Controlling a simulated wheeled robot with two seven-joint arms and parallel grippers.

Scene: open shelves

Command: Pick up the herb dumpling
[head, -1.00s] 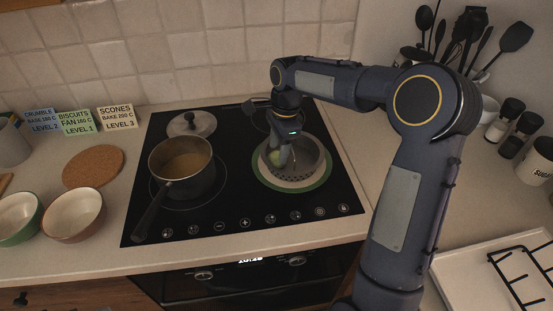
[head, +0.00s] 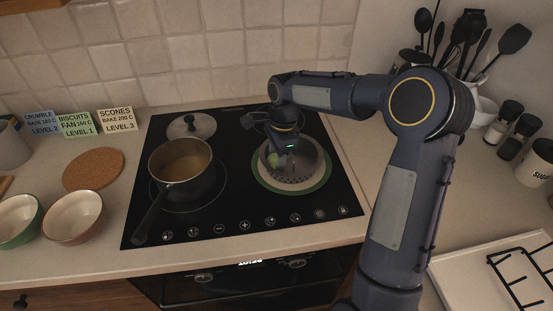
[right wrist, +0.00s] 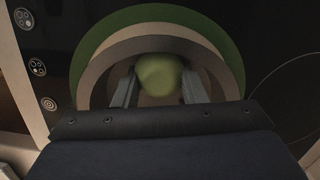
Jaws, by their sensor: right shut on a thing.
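The herb dumpling, a pale green rounded lump, shows in the right wrist view (right wrist: 159,74) between the two fingers of my right gripper (right wrist: 157,88). In the head view the dumpling (head: 272,159) is small and partly hidden by the gripper (head: 276,156). The right gripper is shut on it, inside or just over the grey steamer pot (head: 310,174) on the right of the hob. I cannot tell whether the dumpling still touches the pot's floor. My left gripper is not in view.
A saucepan (head: 187,185) with brownish liquid stands on the left of the black hob (head: 230,212), its handle pointing to the front. A lid (head: 191,127) lies behind it. Two bowls (head: 74,216) and a cork mat (head: 93,168) are to the left.

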